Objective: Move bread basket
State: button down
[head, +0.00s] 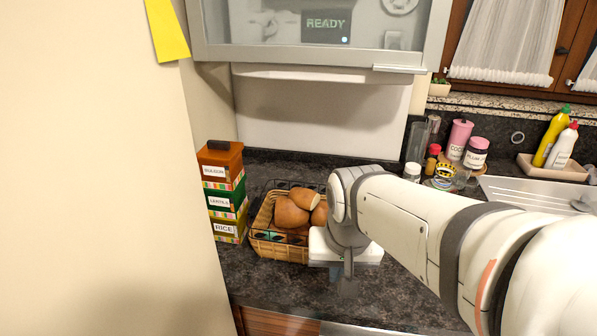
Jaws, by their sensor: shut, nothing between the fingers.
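The bread basket (264,244) is a brown woven basket on the dark speckled counter. Several round brown bread rolls (291,214) lie in it. My gripper (346,290) is in front of the basket's right side and points down toward the counter's front edge. Its fingers are shut and I see nothing between them. My gripper and arm hide the basket's right end. I cannot tell whether my gripper touches the basket.
Stacked boxes (224,196) stand close to the basket's left, beside a cream wall (90,180). A glass-fronted cabinet (320,30) hangs above. Jars (475,153) and a steel drainboard (530,193) are at the right. Bare counter (270,287) shows in front of the basket.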

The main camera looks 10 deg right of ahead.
jog(key=w+d+r+m+g+p, duration=0.1)
jog(key=w+d+r+m+p, duration=0.15)
jog(key=w+m, duration=0.95)
jog(key=w+d+r+m+g+p, duration=0.1)
jog(key=w+d+r+m+p, duration=0.2)
jog(key=w+m, duration=0.9)
jog(key=f, duration=0.3)
jog(key=f+p, duration=0.1)
jog(key=f, duration=0.3)
jog(key=d+f, duration=0.1)
jog(key=f, duration=0.2)
jog(key=shift+w+f+p, duration=0.2)
jog(key=shift+f+p, duration=0.05)
jog(key=shift+p, duration=0.05)
